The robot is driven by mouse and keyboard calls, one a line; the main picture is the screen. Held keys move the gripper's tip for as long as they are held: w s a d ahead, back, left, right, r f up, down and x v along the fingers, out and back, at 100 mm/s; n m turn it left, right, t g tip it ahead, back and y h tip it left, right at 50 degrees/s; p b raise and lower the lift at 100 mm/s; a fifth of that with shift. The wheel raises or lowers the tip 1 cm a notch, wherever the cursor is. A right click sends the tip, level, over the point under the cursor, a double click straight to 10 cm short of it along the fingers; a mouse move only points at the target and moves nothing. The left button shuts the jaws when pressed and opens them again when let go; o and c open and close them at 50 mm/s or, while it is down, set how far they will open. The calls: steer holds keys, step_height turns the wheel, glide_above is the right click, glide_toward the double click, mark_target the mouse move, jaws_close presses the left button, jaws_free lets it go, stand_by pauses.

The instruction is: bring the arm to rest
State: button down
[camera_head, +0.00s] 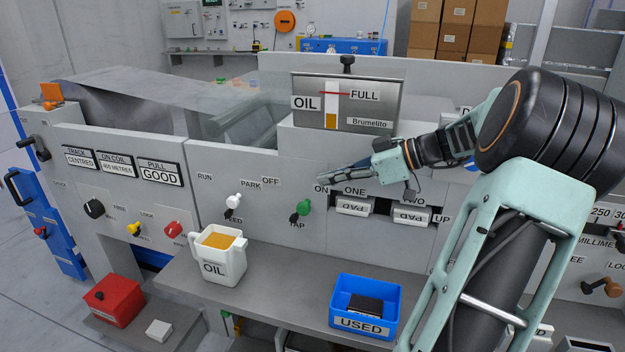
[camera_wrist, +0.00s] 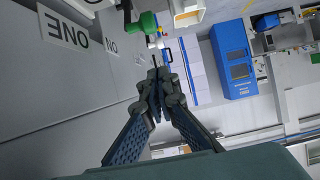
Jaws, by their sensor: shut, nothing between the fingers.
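My gripper (camera_head: 347,176) is in front of the machine's grey panel in the head view, to the upper right of the green tap knob (camera_head: 304,207). Its fingers are shut with nothing between them and point left. In the wrist view the fingertips of my gripper (camera_wrist: 158,88) meet at the middle. The green knob also shows in the wrist view (camera_wrist: 146,23), beyond the fingertips. My arm reaches in from the right of the head view, bent at a large black joint, and hides part of the panel behind it.
A white OIL jug (camera_head: 219,256) holding yellow oil stands on the grey shelf (camera_head: 280,290). A blue USED bin (camera_head: 363,308) with a dark block inside stands to its right. Drawers marked PAD (camera_head: 354,206) sit just below my gripper. A red box (camera_head: 114,300) is lower left.

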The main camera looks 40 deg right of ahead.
steer(key=shift+s+d+r, duration=0.2)
steer(key=shift+s+d, duration=0.1)
steer(key=shift+s, duration=0.1)
stand_by(0.3)
